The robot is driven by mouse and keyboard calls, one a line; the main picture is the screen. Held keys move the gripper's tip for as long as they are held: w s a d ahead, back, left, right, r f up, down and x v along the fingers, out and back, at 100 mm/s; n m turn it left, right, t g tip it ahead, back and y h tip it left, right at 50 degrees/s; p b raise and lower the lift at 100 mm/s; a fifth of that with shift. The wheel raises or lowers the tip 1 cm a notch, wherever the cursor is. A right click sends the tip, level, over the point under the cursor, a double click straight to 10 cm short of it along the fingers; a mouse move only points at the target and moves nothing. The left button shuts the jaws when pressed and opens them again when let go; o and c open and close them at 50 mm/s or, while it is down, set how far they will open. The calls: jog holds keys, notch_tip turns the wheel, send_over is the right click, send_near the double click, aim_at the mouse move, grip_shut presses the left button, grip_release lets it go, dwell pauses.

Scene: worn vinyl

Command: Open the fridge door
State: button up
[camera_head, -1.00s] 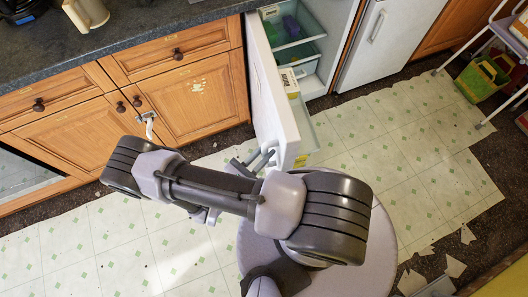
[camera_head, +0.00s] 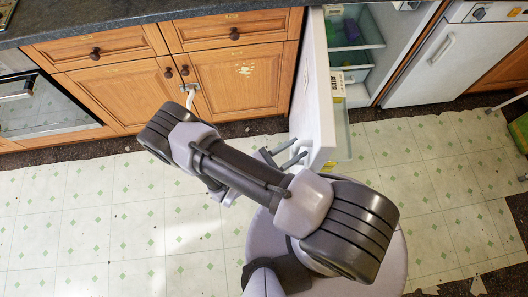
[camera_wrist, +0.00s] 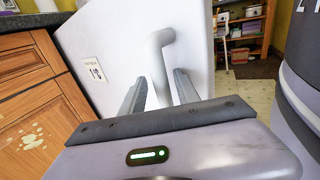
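The white fridge door (camera_head: 305,108) stands swung out from the fridge, about square to the cabinet fronts in the head view. The fridge interior (camera_head: 352,30) shows to its right, with shelves and a green and a purple item inside. My gripper (camera_head: 284,153) is at the outer face of the door, near its free edge. In the wrist view the pale door handle (camera_wrist: 158,62) rises between my two grey fingers (camera_wrist: 160,92). The fingers are apart, with gaps visible beside the handle. Whether either finger touches the handle is unclear.
Wooden cabinets (camera_head: 240,82) with knobs stand left of the door, under a dark worktop (camera_head: 130,12). An oven (camera_head: 50,105) is at the far left. A second white appliance (camera_head: 440,60) stands right of the fridge. The tiled vinyl floor (camera_head: 110,215) is clear, with torn edges at the right.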

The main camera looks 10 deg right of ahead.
jog(key=p+v, duration=0.2)
jog(key=v, duration=1.5)
